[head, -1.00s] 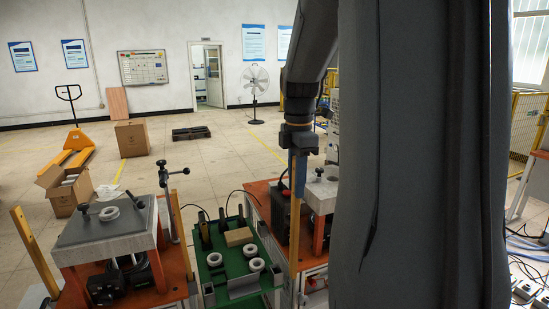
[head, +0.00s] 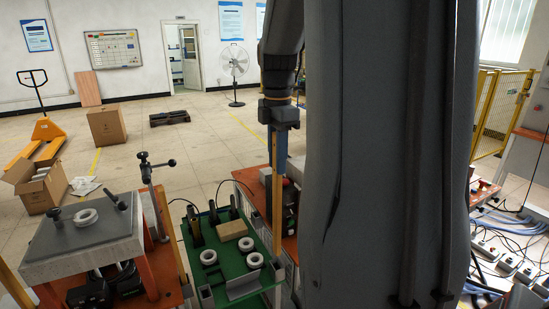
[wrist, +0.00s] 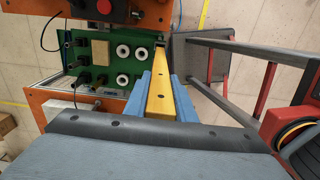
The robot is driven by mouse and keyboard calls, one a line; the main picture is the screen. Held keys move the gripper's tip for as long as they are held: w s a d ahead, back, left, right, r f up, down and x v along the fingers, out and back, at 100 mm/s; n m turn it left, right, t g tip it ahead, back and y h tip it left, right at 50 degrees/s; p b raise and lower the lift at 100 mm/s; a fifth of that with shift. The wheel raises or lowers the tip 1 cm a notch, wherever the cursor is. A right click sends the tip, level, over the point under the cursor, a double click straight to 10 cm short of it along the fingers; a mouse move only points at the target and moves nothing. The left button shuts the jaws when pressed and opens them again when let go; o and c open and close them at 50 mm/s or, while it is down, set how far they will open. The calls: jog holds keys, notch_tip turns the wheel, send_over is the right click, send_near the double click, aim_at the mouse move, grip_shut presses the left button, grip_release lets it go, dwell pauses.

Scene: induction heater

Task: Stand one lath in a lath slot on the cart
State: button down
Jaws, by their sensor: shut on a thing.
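My gripper (head: 279,150) is shut on a long yellow-brown lath (head: 277,205), which hangs upright below its blue fingers. In the wrist view the lath (wrist: 160,98) lies between both fingers and points away from the camera. Its far end is close to a corner of the green cart (head: 244,263), where a small grey socket (head: 278,268) shows. I cannot tell whether the lath's end is above the socket or inside it. Another grey socket (head: 206,297) is at the cart's near left corner. The cart's top also shows in the wrist view (wrist: 96,50).
The cart carries white rings (head: 208,257), a tan block (head: 232,230) and dark upright tools. An orange bench (head: 155,285) with a grey plate (head: 85,238) stands left, with other laths by it. Another orange bench (head: 248,178) stands behind the cart. A grey stepped frame (wrist: 205,58) is nearby.

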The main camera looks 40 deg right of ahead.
jog(key=b, duration=0.3)
send_over(277, 194)
jog(key=w+d, duration=0.1)
notch_tip(277, 194, down, 4)
jog(key=shift+w+f, duration=0.1)
jog(key=shift+f, duration=0.4)
jog(key=shift+f+b, duration=0.9)
jog(key=shift+f, duration=2.2)
jog(key=c, duration=1.4)
grip_release()
jog(key=shift+r, duration=0.15)
notch_tip(277, 194, up, 8)
jog(key=b, duration=0.1)
jog(key=shift+f+b, duration=0.2)
jog(key=shift+b, duration=0.2)
jog(key=shift+f, duration=0.1)
